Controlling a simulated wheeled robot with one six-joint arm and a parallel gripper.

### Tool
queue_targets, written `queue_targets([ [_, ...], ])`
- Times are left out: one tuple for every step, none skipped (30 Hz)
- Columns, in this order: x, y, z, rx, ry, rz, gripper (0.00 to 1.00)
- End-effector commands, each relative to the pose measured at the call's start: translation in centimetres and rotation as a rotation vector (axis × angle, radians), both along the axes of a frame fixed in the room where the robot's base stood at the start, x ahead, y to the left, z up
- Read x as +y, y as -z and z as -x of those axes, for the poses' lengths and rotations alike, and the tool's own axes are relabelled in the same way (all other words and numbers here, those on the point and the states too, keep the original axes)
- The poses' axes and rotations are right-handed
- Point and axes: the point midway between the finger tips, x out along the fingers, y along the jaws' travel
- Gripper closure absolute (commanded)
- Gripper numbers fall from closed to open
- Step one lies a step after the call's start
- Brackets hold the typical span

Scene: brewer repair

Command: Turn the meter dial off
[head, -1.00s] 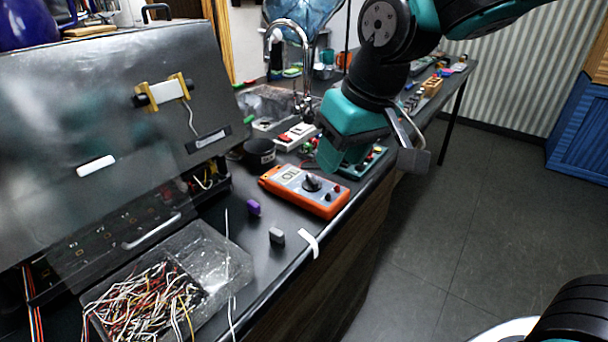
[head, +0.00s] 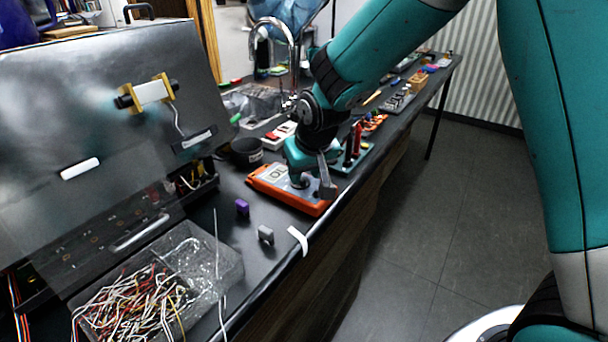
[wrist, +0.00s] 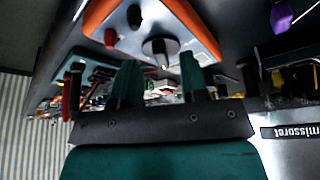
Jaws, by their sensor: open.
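The orange meter (head: 292,196) lies on the dark bench near its front edge, with a pale face and a small display. In the wrist view the meter (wrist: 203,28) is at the top, with its dark dial (wrist: 160,46) between and just beyond my fingertips. My gripper (head: 302,182) is over the meter's dial end in the head view and hides the dial there. In the wrist view my gripper (wrist: 160,72) shows two teal fingers spread apart with nothing between them. The dial's exact setting cannot be read.
A purple block (head: 242,207) and a grey block (head: 266,234) sit left of the meter. A bin of wires (head: 215,262) stands at the front left. A black cup (head: 246,153) and a teal tray (head: 352,160) with red-handled tools are close to the meter.

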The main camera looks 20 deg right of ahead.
Motion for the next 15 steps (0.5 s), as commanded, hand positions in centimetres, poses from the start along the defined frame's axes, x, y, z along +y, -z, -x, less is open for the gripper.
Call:
queue_targets([
  [0.0, 0.7, -0.3, 0.002, 0.0, 0.0, 0.6],
  [0.0, 0.9, -0.4, 0.001, 0.0, 0.0, 0.6],
  [0.0, 1.3, -0.5, 0.001, 0.0, 0.0, 0.6],
  [0.1, 1.5, -0.6, 0.0, 0.0, 0.0, 0.6],
  [0.1, 1.6, -0.7, -0.001, 0.0, 0.0, 0.6],
  [0.1, 1.8, -0.8, -0.002, 0.0, 0.0, 0.6],
  [0.1, 1.9, -0.8, -0.002, 0.0, 0.0, 0.6],
  [0.1, 1.9, -0.9, -0.002, 0.0, 0.0, 0.6],
  [0.1, 2.0, -0.9, -0.001, 0.0, 0.0, 0.6],
  [0.1, 2.0, -0.9, -0.002, 0.0, 0.0, 0.6],
  [0.1, 2.0, -0.9, -0.002, 0.0, 0.0, 0.6],
  [0.1, 2.0, -0.9, -0.002, 0.0, 0.0, 0.6],
  [0.1, 2.0, -0.9, -0.002, 0.0, 0.0, 0.6],
  [0.1, 2.0, -0.9, -0.002, 0.0, 0.0, 0.6],
  [0.1, 2.0, -0.9, -0.002, 0.0, 0.0, 0.6],
])
